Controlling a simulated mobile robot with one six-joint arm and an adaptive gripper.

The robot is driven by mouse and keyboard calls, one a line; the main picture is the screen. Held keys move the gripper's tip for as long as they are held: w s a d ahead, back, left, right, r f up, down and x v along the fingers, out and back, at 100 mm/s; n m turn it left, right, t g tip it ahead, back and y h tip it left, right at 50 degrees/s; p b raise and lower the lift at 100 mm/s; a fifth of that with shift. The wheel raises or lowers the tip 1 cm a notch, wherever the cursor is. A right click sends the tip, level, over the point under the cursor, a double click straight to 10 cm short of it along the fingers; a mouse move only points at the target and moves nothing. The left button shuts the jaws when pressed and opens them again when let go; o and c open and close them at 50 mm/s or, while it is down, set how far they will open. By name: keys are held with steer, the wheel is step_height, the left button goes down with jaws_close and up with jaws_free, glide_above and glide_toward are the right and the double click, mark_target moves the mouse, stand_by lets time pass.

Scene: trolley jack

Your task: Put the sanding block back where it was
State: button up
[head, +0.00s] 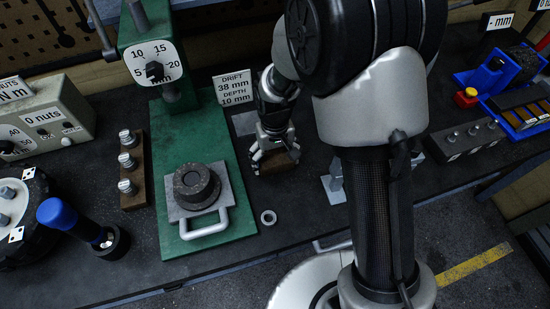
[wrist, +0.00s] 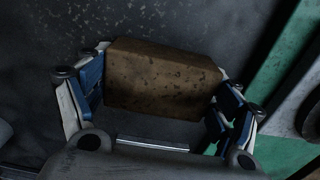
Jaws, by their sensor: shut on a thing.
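The sanding block is a brown, speckled block (wrist: 165,80) between the two fingers of my gripper (wrist: 160,100) in the wrist view. My gripper is shut on it, with blue finger pads against its two ends. In the head view my gripper (head: 275,158) points down at the dark bench top, just right of the green press base. The block (head: 280,167) shows there low between the fingers, partly hidden by them. I cannot tell whether its underside touches the bench.
The green press (head: 160,130) with a dark round part (head: 196,185) on a plate stands left of my gripper. A sign (head: 234,88) and a grey plate (head: 244,123) are behind. A loose ring (head: 268,217) lies in front. A blue machine (head: 500,85) is at right.

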steer(key=o, duration=1.1)
steer(key=shift+f, duration=0.1)
step_height(320, 180, up, 12)
steer(key=p, duration=0.4)
step_height(320, 180, up, 12)
steer(key=m+t, duration=0.1)
steer(key=t, duration=0.1)
glide_above(275, 157)
steer(key=s+d, duration=0.6)
steer(key=s+d+r+t, duration=0.1)
steer(key=s+d, duration=0.1)
steer(key=s, duration=0.2)
steer(key=s+d+r+m, duration=0.1)
steer(key=s+d+r, duration=0.1)
steer(key=s, duration=0.3)
steer(key=s+d+r+m+t, duration=0.1)
steer(key=s+d, duration=0.1)
steer(key=s, duration=0.2)
steer(key=shift+s+d+r+t, duration=0.3)
steer(key=shift+r, duration=0.05)
